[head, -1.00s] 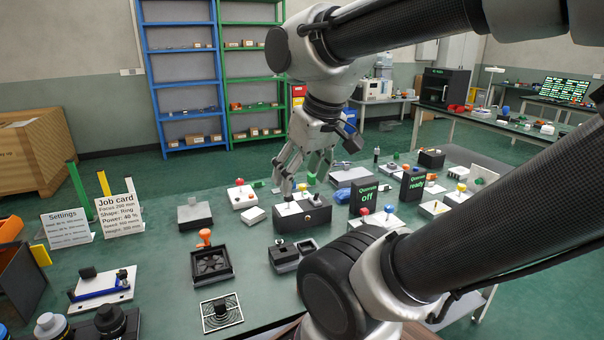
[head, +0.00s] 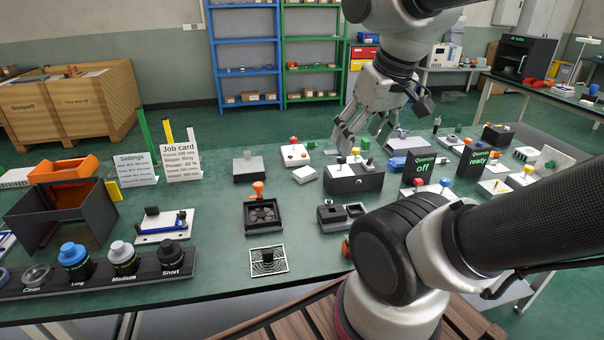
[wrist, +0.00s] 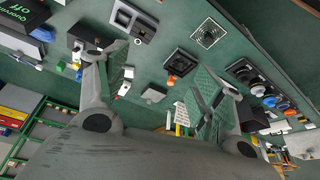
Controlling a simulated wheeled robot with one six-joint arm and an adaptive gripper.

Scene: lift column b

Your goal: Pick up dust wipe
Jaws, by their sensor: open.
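My gripper (head: 361,142) is open and empty, its fingers pointing down above the table, around the far side of the black box with small knobs (head: 352,184). Its two fingers stand wide apart in the wrist view (wrist: 160,68), with nothing between them touching either one. No thing is labelled as the dust wipe. A small pale square pad (head: 306,173) lies flat left of the black box, and it also shows in the wrist view (wrist: 153,96). A crumpled blue item (head: 397,163) lies right of the gripper. I cannot tell which is the wipe.
A white box with red knobs (head: 295,154) stands behind the pale pad. A black fan-like unit (head: 264,214) and a ringed plate (head: 268,261) stand nearer. "Quorvin" signs (head: 422,174) stand to the right. A lens rack (head: 100,270) fills the front left. Bare table lies left of the pad.

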